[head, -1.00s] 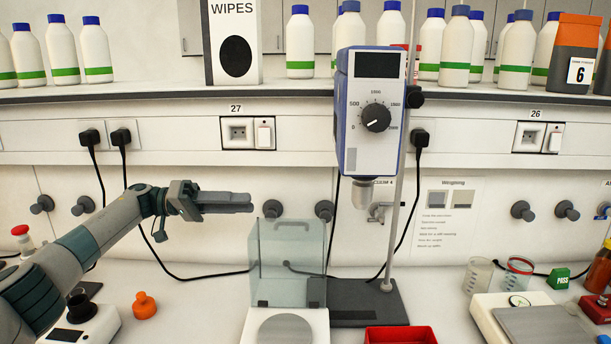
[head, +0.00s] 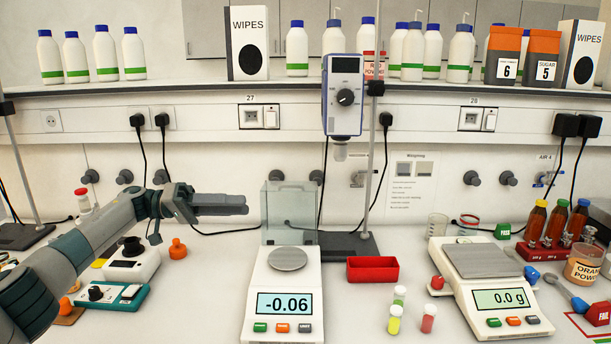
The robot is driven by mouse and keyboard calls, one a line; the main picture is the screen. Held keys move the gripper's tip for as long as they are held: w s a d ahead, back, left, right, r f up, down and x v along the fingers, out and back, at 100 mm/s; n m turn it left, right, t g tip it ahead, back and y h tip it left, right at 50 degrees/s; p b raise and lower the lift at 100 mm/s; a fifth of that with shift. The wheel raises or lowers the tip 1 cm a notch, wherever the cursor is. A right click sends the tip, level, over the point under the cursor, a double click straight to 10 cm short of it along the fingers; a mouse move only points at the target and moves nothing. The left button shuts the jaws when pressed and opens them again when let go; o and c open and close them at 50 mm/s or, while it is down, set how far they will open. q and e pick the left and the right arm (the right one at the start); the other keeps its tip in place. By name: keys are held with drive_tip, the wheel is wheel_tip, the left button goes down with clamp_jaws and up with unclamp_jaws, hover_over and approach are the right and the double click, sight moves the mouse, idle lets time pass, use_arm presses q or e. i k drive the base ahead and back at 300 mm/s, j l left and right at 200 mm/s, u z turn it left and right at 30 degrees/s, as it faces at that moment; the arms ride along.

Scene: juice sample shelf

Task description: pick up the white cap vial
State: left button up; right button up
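Three small vials stand upright on the bench in front of the red tray. One vial is yellow-green (head: 394,322), one behind it has a pale cap (head: 399,293), and one is red (head: 428,321). Their caps look pale; which one is the white cap vial is too small to tell for sure. My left gripper (head: 236,204) hangs above the bench at left, pointing right, well apart from the vials. Its fingers are seen side-on, so their gap does not show, and nothing is seen in them. My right gripper is not in view.
A balance (head: 283,327) reading -0.06 with a glass shield (head: 290,207) stands left of the vials. A second balance (head: 512,329) stands right. The red tray (head: 373,270) and a stirrer stand (head: 347,245) are behind. Bare bench surrounds the vials.

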sight(395, 320)
drive_tip(key=k, duration=0.95)
